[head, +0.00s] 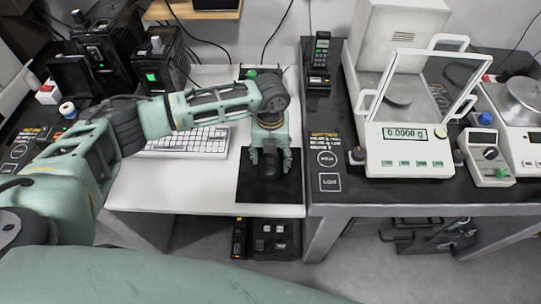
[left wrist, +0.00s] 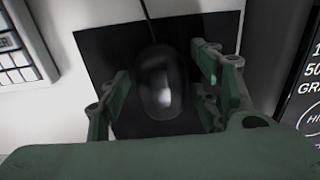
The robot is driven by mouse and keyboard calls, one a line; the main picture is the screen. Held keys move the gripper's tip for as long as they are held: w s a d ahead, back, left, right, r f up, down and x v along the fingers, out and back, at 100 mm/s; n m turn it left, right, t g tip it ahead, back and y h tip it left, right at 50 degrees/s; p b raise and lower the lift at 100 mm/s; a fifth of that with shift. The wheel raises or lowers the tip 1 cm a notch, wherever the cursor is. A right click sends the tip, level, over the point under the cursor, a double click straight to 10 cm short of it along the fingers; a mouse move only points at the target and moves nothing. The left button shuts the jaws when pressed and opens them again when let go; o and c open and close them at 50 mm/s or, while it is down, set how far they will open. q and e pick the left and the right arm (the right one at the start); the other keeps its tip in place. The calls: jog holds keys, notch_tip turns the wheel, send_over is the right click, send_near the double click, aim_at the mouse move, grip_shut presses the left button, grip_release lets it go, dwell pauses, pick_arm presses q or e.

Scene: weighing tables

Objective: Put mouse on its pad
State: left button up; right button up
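The black mouse (left wrist: 160,83) lies on the black square pad (left wrist: 110,50), with its cable running off toward the top of the left wrist view. In the head view the dark mouse (head: 267,165) is partly hidden by my left gripper (head: 270,168), which is over the pad (head: 285,192) and points down. In the left wrist view my left gripper's fingers (left wrist: 165,100) stand apart on either side of the mouse, with visible gaps between them and it. My right gripper is not in view.
A white keyboard (head: 190,143) lies left of the pad on the white desk (head: 160,192). To the right is a dark table (head: 420,193) with an analytical balance (head: 412,135) reading 0.0000 g and a phone handset (head: 320,60). Dark instruments (head: 110,50) stand at the back left.

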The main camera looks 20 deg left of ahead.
aim_at(271, 156)
pick_arm(q)
jog(key=shift+o, duration=0.2)
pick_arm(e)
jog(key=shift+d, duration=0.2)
pick_arm(q)
jog(key=shift+r, duration=0.3)
notch_tip(271, 156, up, 12)
jog(key=shift+b, duration=0.4)
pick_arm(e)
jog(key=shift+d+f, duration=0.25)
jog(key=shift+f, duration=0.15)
pick_arm(q)
jog(key=shift+f, duration=0.15)
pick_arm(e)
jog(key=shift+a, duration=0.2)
